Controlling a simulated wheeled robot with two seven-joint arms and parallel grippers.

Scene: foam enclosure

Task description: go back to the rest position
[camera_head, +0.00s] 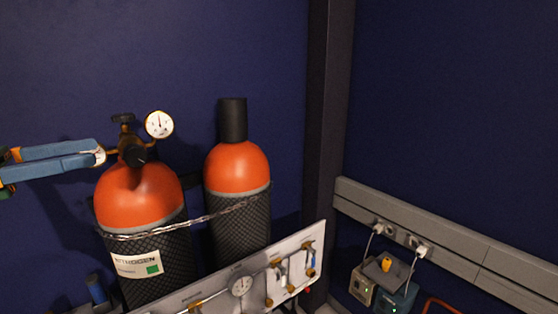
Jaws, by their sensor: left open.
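My left gripper (97,153) comes in from the left edge with two blue fingers. It is open, and its tips are just left of the brass regulator (126,140) on the left gas cylinder (140,196). I cannot tell whether the tips touch the regulator. The cylinder has an orange top, a black mesh sleeve and a nitrogen label. A round white gauge (159,124) sits on the regulator's upper right. My right gripper is not in view.
A second orange-topped cylinder (237,168) with a black cap stands to the right. A chain (215,215) crosses both cylinders. A white panel (215,289) with a gauge and valves stands in front. Plugs and small boxes (364,283) are at lower right, below a grey wall trunking (447,236).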

